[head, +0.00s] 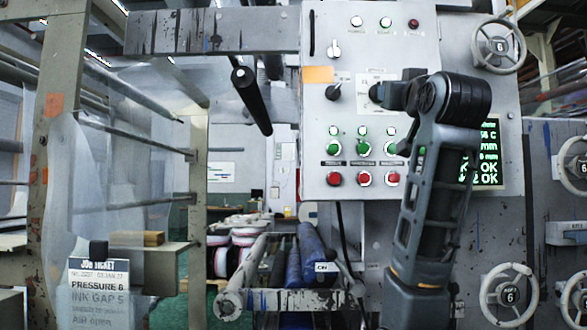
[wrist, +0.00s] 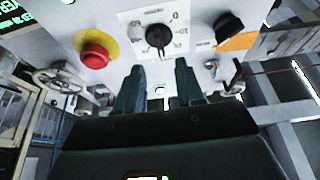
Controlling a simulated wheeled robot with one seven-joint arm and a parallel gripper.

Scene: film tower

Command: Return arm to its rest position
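My arm rises on the right side of the head view, in front of the grey control panel (head: 318,130), and bends at the top toward the left. My gripper (head: 377,92) is at the panel's middle, over a white label plate. In the wrist view my gripper (wrist: 160,72) shows two dark fingers standing apart with nothing held between them. Ahead of the fingers is a black dial (wrist: 158,37) on a white scale plate. I cannot tell whether the fingertips touch the panel.
A red button (wrist: 95,57) with a yellow ring and a black knob (wrist: 229,27) flank the dial. Green and red buttons (head: 364,179) sit below my gripper. A green-lit display (head: 487,150) and handwheels (head: 499,45) stand right. A black roller (head: 252,100) juts out left.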

